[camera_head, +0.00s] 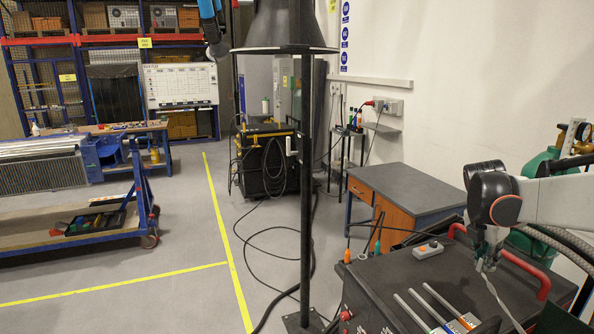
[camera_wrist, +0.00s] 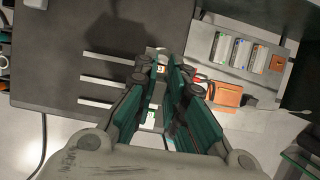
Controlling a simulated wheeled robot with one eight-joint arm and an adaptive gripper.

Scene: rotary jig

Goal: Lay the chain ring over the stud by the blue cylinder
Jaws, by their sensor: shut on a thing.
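My gripper (camera_head: 486,264) is at the lower right of the head view, pointing down over a dark bench top. It is shut on a thin pale strand (camera_head: 498,299), likely the chain, which hangs from the fingertips toward the bench. In the wrist view my gripper (camera_wrist: 170,66) shows its teal fingers from above; what lies between them is mostly hidden. I cannot make out the stud or the blue cylinder in either view, nor whether the strand forms a closed ring.
Pale bars (camera_head: 424,305) lie on the dark bench top, left of my gripper. A grey switch box (camera_head: 428,250) sits at its far edge, and a red handle (camera_head: 526,272) stands at right. In the wrist view, a panel with several coloured modules (camera_wrist: 240,52) is beside the fingers.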

